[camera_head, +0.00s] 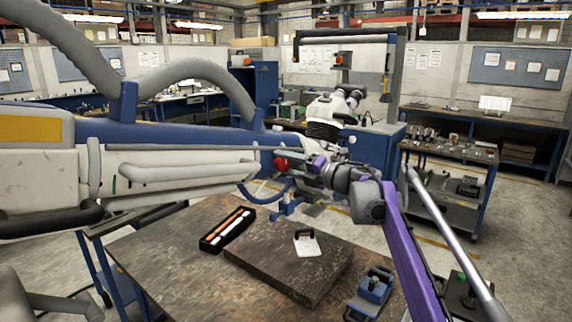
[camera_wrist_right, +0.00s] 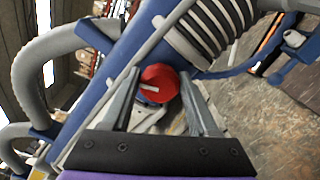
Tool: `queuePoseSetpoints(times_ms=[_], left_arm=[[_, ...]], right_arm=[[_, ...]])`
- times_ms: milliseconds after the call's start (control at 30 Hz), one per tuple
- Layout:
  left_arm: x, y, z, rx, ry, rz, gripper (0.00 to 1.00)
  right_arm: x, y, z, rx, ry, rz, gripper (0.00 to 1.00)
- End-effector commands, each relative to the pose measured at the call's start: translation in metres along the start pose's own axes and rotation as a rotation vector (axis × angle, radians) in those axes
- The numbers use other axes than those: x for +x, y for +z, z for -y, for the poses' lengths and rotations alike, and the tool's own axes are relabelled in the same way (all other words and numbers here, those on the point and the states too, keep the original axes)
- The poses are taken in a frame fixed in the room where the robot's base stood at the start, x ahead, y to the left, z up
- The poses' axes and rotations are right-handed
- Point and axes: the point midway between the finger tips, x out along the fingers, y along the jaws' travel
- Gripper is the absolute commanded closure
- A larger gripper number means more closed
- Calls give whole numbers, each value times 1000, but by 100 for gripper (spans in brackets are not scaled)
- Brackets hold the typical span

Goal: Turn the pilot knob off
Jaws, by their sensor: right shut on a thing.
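The red pilot knob (camera_head: 281,164) is on the side of the large white and blue arm assembly (camera_head: 190,133) that spans the left and middle of the head view. In the right wrist view the knob (camera_wrist_right: 158,84) is round, with a short white mark on its face. My right gripper (camera_head: 291,164) reaches in from the right and is shut on the knob. In the wrist view its two grey fingers (camera_wrist_right: 160,88) stand on either side of the knob. My left gripper is not in view.
Ribbed hose (camera_wrist_right: 208,32) and blue tubing run close to the knob.

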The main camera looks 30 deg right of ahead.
Motion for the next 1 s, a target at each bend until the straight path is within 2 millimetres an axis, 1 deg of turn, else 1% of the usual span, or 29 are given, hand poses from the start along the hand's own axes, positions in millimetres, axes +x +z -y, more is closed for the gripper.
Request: queuePoseSetpoints(times_ms=[200, 367, 900, 933, 1000], left_arm=[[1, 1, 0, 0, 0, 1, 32], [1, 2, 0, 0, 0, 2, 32], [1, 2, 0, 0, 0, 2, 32], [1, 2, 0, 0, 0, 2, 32], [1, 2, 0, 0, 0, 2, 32]], right_arm=[[0, 0, 1, 108, -1, 0, 96], [0, 0, 1, 154, -1, 0, 96], [0, 0, 1, 175, -1, -1, 96], [0, 0, 1, 175, 0, -1, 35], [0, 0, 1, 175, 0, 0, 22]])
